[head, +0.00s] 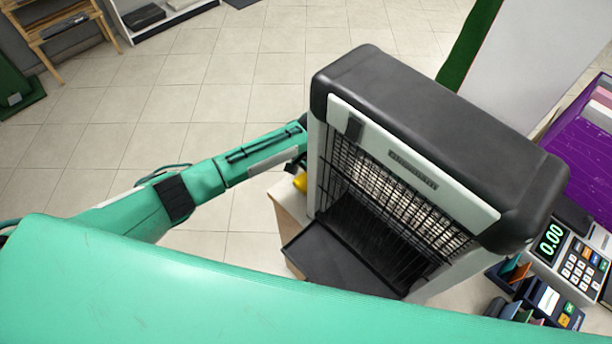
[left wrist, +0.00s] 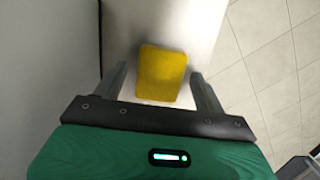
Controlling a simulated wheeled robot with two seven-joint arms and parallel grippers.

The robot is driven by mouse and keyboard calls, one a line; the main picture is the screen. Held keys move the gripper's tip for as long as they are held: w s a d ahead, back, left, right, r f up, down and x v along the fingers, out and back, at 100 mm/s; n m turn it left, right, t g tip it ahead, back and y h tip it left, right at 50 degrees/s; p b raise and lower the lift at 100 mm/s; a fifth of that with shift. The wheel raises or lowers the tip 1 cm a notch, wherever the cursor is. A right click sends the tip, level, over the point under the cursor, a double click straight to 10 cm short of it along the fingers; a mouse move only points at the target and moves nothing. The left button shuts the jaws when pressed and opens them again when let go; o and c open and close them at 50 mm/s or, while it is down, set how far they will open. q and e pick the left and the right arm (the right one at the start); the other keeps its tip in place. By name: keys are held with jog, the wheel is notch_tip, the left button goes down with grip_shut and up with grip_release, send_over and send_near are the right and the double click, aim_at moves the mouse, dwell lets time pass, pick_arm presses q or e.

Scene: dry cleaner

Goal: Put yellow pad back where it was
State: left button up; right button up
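The yellow pad (left wrist: 162,76) lies on a pale surface in the left wrist view, between the two spread fingers of my left gripper (left wrist: 159,71). There are gaps between the pad and both fingers. In the head view a small yellow bit of the pad (head: 300,182) shows at the left edge of a black-and-white heater-like machine. My left arm reaches to that same spot, and its gripper is mostly hidden by the machine. My right gripper is not in view.
The machine (head: 440,130) with a black top and wire grille stands close to my left arm on a counter (head: 290,215). Tiled floor lies open beyond.

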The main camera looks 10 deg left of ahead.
pick_arm(q)
jog(key=shift+r, duration=0.25)
notch_tip(320, 180, up, 12)
jog(key=w+d+b, duration=0.1)
jog(key=b, duration=0.1)
jog(key=shift+w+f, duration=0.15)
jog(key=shift+w, duration=0.1)
dwell(0.4)
